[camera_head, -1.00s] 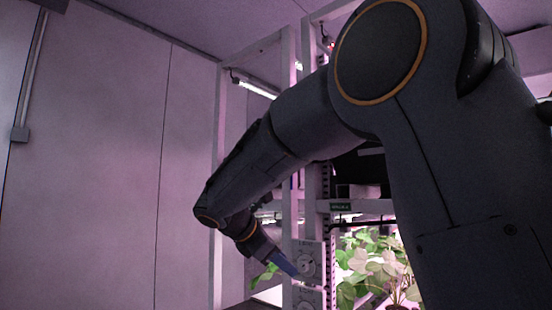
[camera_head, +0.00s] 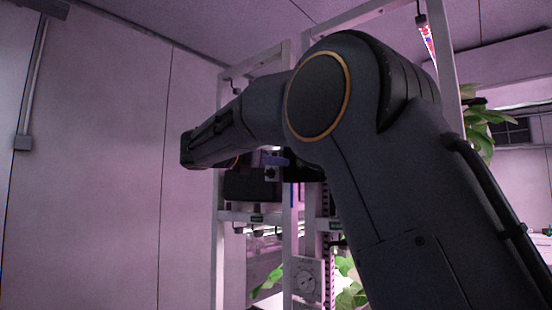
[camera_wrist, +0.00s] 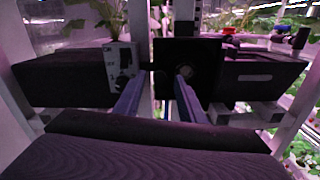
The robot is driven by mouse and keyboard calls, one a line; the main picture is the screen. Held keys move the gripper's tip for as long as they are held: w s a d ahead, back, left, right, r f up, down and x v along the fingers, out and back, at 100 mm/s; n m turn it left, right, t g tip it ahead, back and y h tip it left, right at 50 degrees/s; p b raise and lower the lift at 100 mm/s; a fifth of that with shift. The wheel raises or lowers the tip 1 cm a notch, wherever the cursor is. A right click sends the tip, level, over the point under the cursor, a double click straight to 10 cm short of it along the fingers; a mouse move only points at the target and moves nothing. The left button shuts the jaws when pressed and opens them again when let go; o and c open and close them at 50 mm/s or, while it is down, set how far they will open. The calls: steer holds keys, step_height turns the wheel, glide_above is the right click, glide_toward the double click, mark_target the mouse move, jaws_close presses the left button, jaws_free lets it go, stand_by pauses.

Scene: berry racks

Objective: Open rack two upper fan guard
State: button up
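In the wrist view a black square panel (camera_wrist: 205,58) with a small round detail stands just beyond my gripper (camera_wrist: 157,78). I cannot tell for sure that it is the upper fan guard. The two blue fingers are apart with nothing between them; their tips lie near the panel's lower left, and contact cannot be told. My arm hides much of the rack.
Dark boxes flank the panel on the left (camera_wrist: 60,78) and right (camera_wrist: 262,76). A white dial panel (camera_head: 306,279) is lower on the rack. Leafy plants (camera_head: 345,290) are nearby.

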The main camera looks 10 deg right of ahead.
steer(key=shift+w+d, duration=0.4)
steer(key=shift+d, duration=0.1)
jaws_close()
